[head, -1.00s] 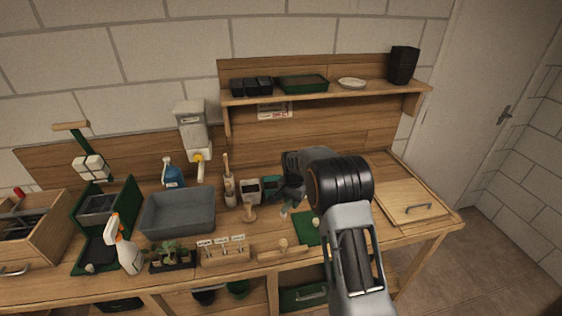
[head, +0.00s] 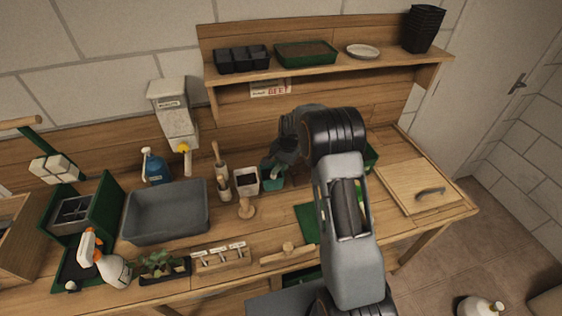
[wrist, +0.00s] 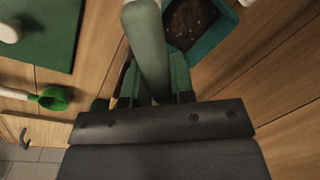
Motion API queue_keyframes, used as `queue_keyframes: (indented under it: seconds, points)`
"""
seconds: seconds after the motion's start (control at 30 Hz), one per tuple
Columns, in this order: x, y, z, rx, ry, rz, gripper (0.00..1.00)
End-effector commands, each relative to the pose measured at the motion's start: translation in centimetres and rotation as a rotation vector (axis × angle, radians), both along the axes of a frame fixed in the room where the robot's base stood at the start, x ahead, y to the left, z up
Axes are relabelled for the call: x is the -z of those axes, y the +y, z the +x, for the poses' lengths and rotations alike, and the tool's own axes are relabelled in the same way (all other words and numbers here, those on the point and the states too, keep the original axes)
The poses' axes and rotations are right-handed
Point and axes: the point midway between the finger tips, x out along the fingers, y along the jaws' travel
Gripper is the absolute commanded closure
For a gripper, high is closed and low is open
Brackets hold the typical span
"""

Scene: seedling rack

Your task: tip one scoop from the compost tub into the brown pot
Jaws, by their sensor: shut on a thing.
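My gripper (wrist: 156,85) is shut on a grey-green handle (wrist: 148,45) in the wrist view. The handle's far end runs out of the picture, so I cannot see what it ends in. A teal tub (wrist: 218,45) with dark, speckled compost lies just right of the handle. In the head view the teal tub (head: 273,180) stands at the back of the bench, with my gripper (head: 276,162) right above and behind it, fingertips not clear. I cannot make out a brown pot in either view.
A white pot with dark filling (head: 246,181) stands just left of the tub. A grey basin (head: 165,212), a wooden label block (head: 221,257) and a spray bottle (head: 106,259) stand further left. A green mat (wrist: 45,35) and a green cup-ended tool (wrist: 52,98) lie left in the wrist view.

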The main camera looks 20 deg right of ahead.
Motion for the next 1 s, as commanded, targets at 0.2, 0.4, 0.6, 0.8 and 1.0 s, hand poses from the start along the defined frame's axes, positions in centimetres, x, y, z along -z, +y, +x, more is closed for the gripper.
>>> queue_keyframes:
  seconds: [0.2,0.4,0.6,0.8,1.0]
  points:
    - [0.4,0.0,0.0,0.012,-0.103,0.147,1.0]
    - [0.0,0.0,0.0,0.02,-0.17,0.249,1.0]
    - [-0.3,0.0,0.0,0.027,-0.235,0.348,1.0]
    - [-0.6,-0.1,0.0,0.04,-0.301,0.45,1.0]
    - [-0.9,-0.4,0.0,0.065,-0.369,0.546,1.0]
